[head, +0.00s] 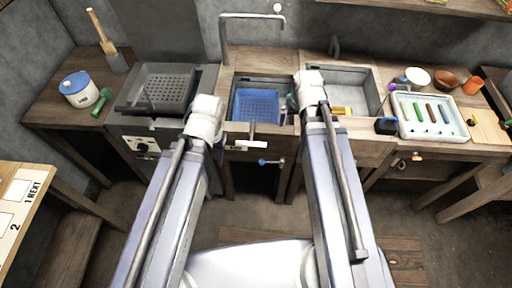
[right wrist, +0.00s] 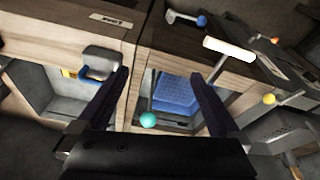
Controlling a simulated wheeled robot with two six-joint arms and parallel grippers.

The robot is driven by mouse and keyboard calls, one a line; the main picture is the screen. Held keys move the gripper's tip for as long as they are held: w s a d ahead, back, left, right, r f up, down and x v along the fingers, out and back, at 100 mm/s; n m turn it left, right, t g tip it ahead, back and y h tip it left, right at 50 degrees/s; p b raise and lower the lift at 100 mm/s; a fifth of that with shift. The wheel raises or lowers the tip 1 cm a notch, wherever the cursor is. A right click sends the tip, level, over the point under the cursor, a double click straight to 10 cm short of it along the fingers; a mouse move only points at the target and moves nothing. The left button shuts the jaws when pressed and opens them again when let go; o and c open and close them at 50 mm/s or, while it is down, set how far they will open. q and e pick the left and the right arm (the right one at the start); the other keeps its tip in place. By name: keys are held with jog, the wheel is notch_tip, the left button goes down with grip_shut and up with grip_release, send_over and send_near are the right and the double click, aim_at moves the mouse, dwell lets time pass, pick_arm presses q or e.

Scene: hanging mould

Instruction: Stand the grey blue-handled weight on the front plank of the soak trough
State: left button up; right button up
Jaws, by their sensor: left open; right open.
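The soak trough is the middle basin, with a blue mesh basket (head: 256,106) inside; the basket also shows in the right wrist view (right wrist: 176,92). Its wooden front plank (head: 276,133) runs along the near side. My right gripper (right wrist: 160,88) is open and empty above the trough's right side. My left gripper (head: 204,108) is over its left side, fingers mostly hidden.
A grey basin with a yellow item (head: 342,110) lies right of the trough. A white tray (head: 404,131) with coloured sticks and several bowls stand farther right. A left basin holds a grey rack (head: 162,88). A white handle (head: 252,134) and blue knob (head: 262,161) jut from the front.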

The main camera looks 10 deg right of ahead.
jog(key=s+a+n+g, duration=0.1)
jog(key=s+a+n, duration=0.1)
jog(key=s+a, duration=0.3)
jog(key=s+a+n+g+h, duration=0.1)
jog(key=s+a, duration=0.4)
jog(key=a, duration=0.6)
jog(key=shift+s+a+f+n+g, duration=0.25)
jog(key=shift+a+n+g, duration=0.05)
jog(key=shift+n+g, duration=0.3)
